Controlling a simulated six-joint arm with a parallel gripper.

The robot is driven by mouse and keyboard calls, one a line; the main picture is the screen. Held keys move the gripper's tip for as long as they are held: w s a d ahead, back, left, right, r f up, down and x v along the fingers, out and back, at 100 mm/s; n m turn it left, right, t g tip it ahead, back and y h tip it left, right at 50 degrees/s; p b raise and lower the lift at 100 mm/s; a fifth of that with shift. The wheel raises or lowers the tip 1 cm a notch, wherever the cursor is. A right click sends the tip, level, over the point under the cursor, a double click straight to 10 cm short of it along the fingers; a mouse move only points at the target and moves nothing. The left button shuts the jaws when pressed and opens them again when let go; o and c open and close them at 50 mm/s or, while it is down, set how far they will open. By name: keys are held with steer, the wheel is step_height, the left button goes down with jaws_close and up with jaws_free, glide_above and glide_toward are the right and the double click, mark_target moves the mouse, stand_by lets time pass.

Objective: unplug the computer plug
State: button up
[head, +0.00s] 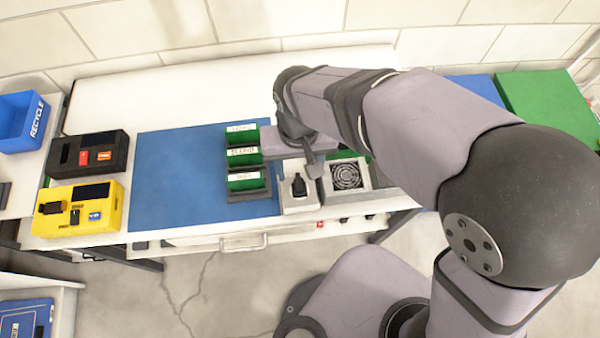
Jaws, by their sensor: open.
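A black plug (299,186) stands in the top of a small light-grey box (299,205) near the front edge of the bench. Beside it on the right is a light-grey unit with a round fan grille (346,177), which may belong to the computer. My gripper (297,170) is open, pointing down just behind and above the plug. One finger shows to the right of the plug; the other is hard to make out. No contact with the plug can be seen. My wrist hides the area behind the box.
Green labelled bins (244,181) stand directly left of the plug's box. A blue mat (180,185) is clear. Yellow (88,222) and black (112,150) devices and a blue recycle bin (18,120) are farther left. A green panel (548,105) lies at the right.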

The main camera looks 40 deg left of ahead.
mark_target(299, 184)
steer(key=shift+f, duration=0.1)
step_height(299, 184, down, 5)
steer(key=b, duration=0.5)
steer(key=shift+f, duration=0.15)
steer(key=shift+f+b, duration=1)
steer(key=shift+f, duration=0.8)
steer(key=shift+p, duration=0.5)
steer(key=shift+c, duration=0.3)
jaws_close()
steer(key=shift+r, duration=0.1)
steer(key=shift+r, duration=0.1)
steer(key=shift+r+p, duration=2.85)
steer(key=shift+p, duration=0.2)
